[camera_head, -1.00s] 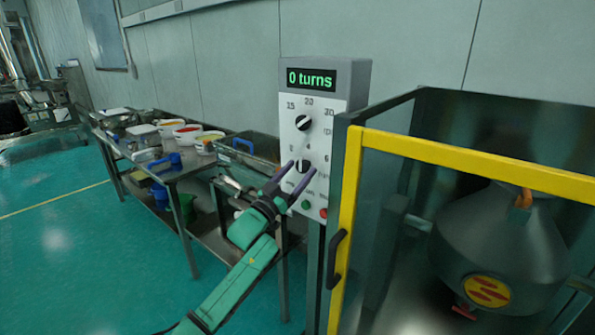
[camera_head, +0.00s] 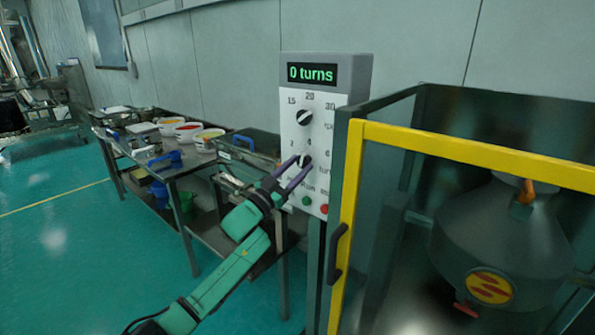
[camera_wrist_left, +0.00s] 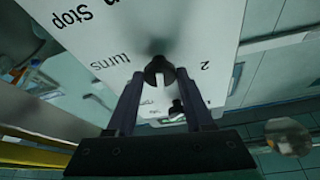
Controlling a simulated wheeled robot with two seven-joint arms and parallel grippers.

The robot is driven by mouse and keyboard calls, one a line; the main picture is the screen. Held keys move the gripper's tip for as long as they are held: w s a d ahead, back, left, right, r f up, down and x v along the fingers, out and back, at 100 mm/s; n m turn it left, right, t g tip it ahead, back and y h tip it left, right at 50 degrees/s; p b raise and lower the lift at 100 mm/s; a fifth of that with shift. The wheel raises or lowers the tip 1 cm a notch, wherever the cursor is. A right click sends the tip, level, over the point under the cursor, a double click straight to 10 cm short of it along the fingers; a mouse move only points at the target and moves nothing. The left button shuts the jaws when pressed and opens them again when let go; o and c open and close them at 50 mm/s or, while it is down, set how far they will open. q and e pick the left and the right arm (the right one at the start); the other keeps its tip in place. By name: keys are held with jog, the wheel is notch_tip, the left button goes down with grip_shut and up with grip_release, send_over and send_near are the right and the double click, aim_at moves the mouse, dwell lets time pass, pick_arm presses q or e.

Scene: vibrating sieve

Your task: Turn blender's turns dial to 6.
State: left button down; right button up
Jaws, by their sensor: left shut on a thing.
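The blender's white control panel (camera_head: 319,142) stands upright in the middle of the head view, its display (camera_head: 312,74) reading "0 turns". The turns dial (camera_head: 305,160) is the lower black knob, with marks 2, 4 and 6 around it. My left gripper (camera_head: 302,166) has its two fingers closed around this dial. In the left wrist view the dial (camera_wrist_left: 159,69) sits between the fingertips (camera_wrist_left: 160,82), with a white pointer mark partly visible. Its exact setting is hard to read. My right gripper is not in view.
A second black dial (camera_head: 304,118) with marks 15, 20 and 30 is above. Green (camera_head: 306,201) and red (camera_head: 323,209) buttons are below. A yellow-framed guard (camera_head: 346,220) around the blender vessel (camera_head: 505,240) stands close on the right. A table with bowls (camera_head: 206,139) is on the left.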

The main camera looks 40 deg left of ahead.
pick_arm(q)
jog(key=m+h, duration=0.1)
jog(key=m, duration=0.1)
jog(key=m+g+h+b, duration=0.1)
jog(key=m, duration=0.2)
jog(key=shift+a+h, duration=0.15)
jog(key=shift+h, duration=0.15)
jog(key=shift+a+r+m+g+h, duration=0.1)
jog(key=shift+m+g+h, duration=0.3)
jog(key=shift+m, duration=0.85)
jog(key=shift+m+g+h, duration=0.3)
jog(key=shift+m+h, duration=0.1)
jog(key=shift+m, duration=0.85)
jog(key=shift+c, duration=1.4)
grip_release()
jog(key=b+v, duration=0.2)
jog(key=v, duration=1.2)
jog(key=shift+s, duration=0.25)
